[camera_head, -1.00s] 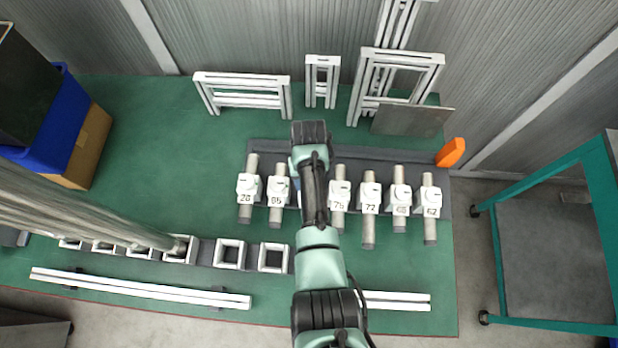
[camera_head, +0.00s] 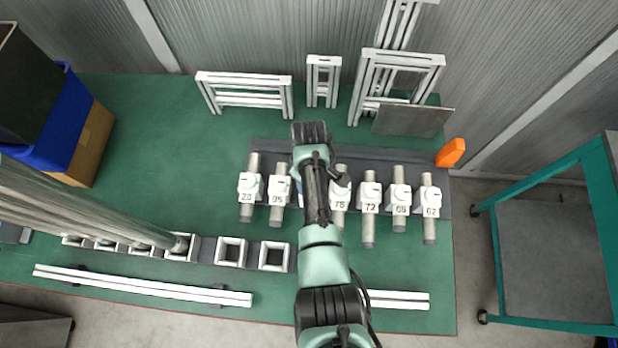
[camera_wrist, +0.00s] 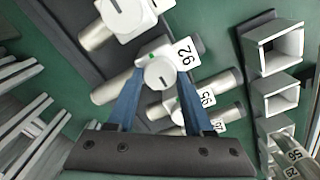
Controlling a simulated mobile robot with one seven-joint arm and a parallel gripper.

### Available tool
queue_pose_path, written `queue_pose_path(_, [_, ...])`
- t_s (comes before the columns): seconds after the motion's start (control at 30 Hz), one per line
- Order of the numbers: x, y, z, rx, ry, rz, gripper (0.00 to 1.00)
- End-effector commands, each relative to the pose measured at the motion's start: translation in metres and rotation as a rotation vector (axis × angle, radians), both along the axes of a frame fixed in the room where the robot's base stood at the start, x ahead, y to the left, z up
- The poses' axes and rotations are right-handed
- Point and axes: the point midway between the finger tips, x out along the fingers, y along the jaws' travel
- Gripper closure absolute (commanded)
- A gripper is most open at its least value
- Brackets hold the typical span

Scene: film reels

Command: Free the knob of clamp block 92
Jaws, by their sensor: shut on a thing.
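Clamp block 92 (camera_wrist: 185,51) is white with a black number and sits on a grey bar in the wrist view. Its round knob (camera_wrist: 160,75) has a short dark line on its face, and a small green mark shows beside it on the block. My gripper (camera_wrist: 160,78) has its two blue fingers on either side of this knob, shut on it. In the head view my arm covers block 92 and the fingers.
Block 95 (camera_head: 279,190) stands close on one side and block 76 (camera_head: 340,195) on the other. Blocks 20 (camera_head: 249,187), 72 (camera_head: 370,197) and 62 (camera_head: 431,203) are farther along the row. White frames (camera_head: 245,87) stand behind.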

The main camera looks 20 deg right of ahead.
Motion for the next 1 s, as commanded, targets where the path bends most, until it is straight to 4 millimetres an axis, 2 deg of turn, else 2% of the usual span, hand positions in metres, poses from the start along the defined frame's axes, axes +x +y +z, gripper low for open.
queue_pose_path(0.53, [0.0002,-0.0001,0.0004,0.000,0.000,0.028,1.00])
queue_pose_path(0.57, [0.0002,-0.0001,0.0004,0.000,0.000,0.028,0.47])
queue_pose_path(0.7, [0.0002,-0.0001,0.0003,-0.001,-0.001,0.027,0.22])
queue_pose_path(0.73, [0.0002,-0.0001,0.0003,-0.001,-0.001,0.027,0.19])
queue_pose_path(1.0, [0.0001,-0.0002,0.0005,0.000,0.000,0.026,0.19])
